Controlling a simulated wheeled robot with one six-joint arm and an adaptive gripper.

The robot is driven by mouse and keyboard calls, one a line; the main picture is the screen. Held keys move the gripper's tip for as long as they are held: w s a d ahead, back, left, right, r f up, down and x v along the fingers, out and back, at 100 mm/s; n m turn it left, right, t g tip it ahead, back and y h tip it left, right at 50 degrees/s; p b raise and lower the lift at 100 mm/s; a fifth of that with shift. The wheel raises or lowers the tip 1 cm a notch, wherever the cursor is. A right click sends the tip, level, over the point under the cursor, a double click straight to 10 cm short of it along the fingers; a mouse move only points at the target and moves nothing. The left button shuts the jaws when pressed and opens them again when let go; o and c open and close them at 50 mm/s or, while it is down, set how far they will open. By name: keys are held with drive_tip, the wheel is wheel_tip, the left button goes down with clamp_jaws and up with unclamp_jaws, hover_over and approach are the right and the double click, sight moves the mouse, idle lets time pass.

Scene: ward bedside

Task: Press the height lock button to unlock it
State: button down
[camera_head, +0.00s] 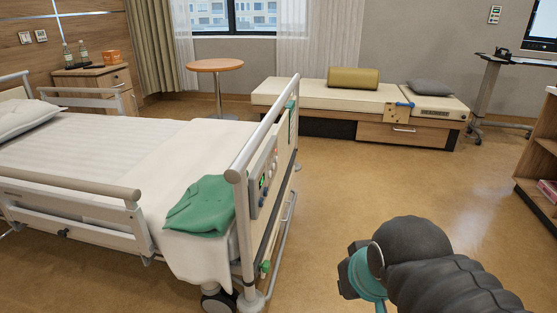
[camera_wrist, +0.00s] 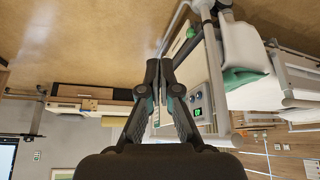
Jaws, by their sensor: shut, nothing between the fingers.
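The bed's foot-end control panel (camera_head: 263,178) faces right in the head view, with a small green lit display and several small controls. In the wrist view the panel (camera_wrist: 194,98) lies just right of my fingers, showing a green display (camera_wrist: 199,112) and round blue-grey knobs. I cannot tell which control is the height lock button. My gripper (camera_wrist: 160,64) is shut and empty. It appears in front of and beside the panel, with no clear contact. In the head view my arm is at the lower right and the fingertips are not visible.
A green cloth (camera_head: 201,206) lies on the bed's foot end. The bed's foot rail (camera_head: 262,125) rises above the panel. A bench (camera_head: 330,95) stands against the far wall, and a shelf (camera_head: 540,165) is at the right. The floor (camera_head: 350,200) between is clear.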

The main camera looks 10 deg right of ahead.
sight(276, 159)
drive_tip(key=w+d+r+n+t+h+b, duration=0.1)
drive_tip(key=w+d+n+t+b, duration=0.15)
drive_tip(key=w, duration=0.75)
drive_tip(key=w+d+r+n+t+b, duration=0.1)
drive_tip(key=w+d+r+t, duration=0.15)
drive_tip(key=w, duration=0.85)
drive_tip(key=w+d+r+n+t+h+b, duration=0.1)
drive_tip(key=w+d+t, duration=0.15)
drive_tip(key=w, duration=0.75)
drive_tip(key=w+f+n+t+y+b, duration=0.1)
drive_tip(key=w+f+n+y, duration=0.2)
drive_tip(key=w, duration=0.3)
drive_tip(key=w+a+f+n+t+y+b, duration=0.1)
drive_tip(key=w+f+n+y+b, duration=0.1)
drive_tip(key=w+f+n+y, duration=0.2)
drive_tip(key=w+f+n+t+y+b, duration=0.1)
drive_tip(key=w+f+n+y, duration=0.2)
drive_tip(key=w, duration=0.6)
drive_tip(key=shift+a+f+b, duration=0.25)
drive_tip(key=shift+f+b, duration=0.1)
drive_tip(key=shift+f, duration=0.05)
drive_tip(key=shift+w+a+n+t, duration=0.1)
drive_tip(key=shift+a+n+t, duration=0.05)
drive_tip(key=shift+n+t, duration=0.1)
drive_tip(key=w+a, duration=0.2)
drive_tip(key=a, duration=0.6)
drive_tip(key=shift+w, duration=0.35)
drive_tip(key=shift+a, duration=0.15)
